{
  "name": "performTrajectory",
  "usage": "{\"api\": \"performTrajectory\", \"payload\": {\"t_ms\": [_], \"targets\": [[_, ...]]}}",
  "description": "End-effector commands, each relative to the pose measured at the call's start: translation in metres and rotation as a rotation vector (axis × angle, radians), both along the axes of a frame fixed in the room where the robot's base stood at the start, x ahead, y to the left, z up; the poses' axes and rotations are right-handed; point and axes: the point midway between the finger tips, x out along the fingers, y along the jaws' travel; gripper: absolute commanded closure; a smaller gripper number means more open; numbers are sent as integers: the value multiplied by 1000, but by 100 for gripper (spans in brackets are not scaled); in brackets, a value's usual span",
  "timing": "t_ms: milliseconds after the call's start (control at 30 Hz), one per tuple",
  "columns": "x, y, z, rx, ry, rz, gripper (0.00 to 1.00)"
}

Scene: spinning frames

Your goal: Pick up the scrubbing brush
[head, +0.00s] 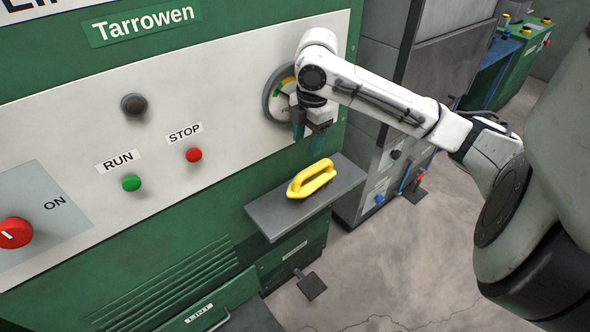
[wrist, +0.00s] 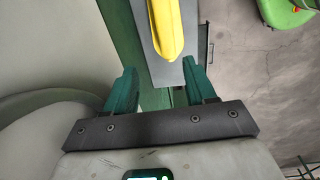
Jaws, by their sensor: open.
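The scrubbing brush (head: 312,178) is yellow with a raised loop handle. It lies on a grey shelf (head: 268,219) that juts from the front of the green machine. In the wrist view the brush (wrist: 165,28) shows at the top middle, beyond the fingertips, on the shelf (wrist: 190,72). My gripper (head: 308,146) is above the shelf, near the machine's panel, a little above and behind the brush. In the wrist view my gripper (wrist: 161,80) has its two green fingers spread wide with nothing between them. The brush's underside is hidden.
The machine panel (head: 225,105) stands close behind my gripper, with a round gauge (head: 280,92) beside it. A green RUN button (head: 131,183) and a red STOP button (head: 194,155) are to the left. A black pedal (head: 311,285) is below the shelf. Open floor lies to the right.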

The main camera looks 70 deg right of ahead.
Motion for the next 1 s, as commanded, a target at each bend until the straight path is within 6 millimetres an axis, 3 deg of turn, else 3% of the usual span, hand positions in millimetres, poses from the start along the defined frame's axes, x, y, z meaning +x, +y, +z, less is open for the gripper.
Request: {"api": "performTrajectory", "payload": {"t_ms": [33, 200, 500, 733, 1000], "targets": [[-9, -8, -2, -3, 27, -3, 45], [-17, -17, -10, 2, 66, -4, 45], [-16, -18, -52, 2, 64, -6, 45], [-16, -17, -67, 0, 63, -4, 45], [-17, -17, -105, 1, 64, -5, 45]]}}
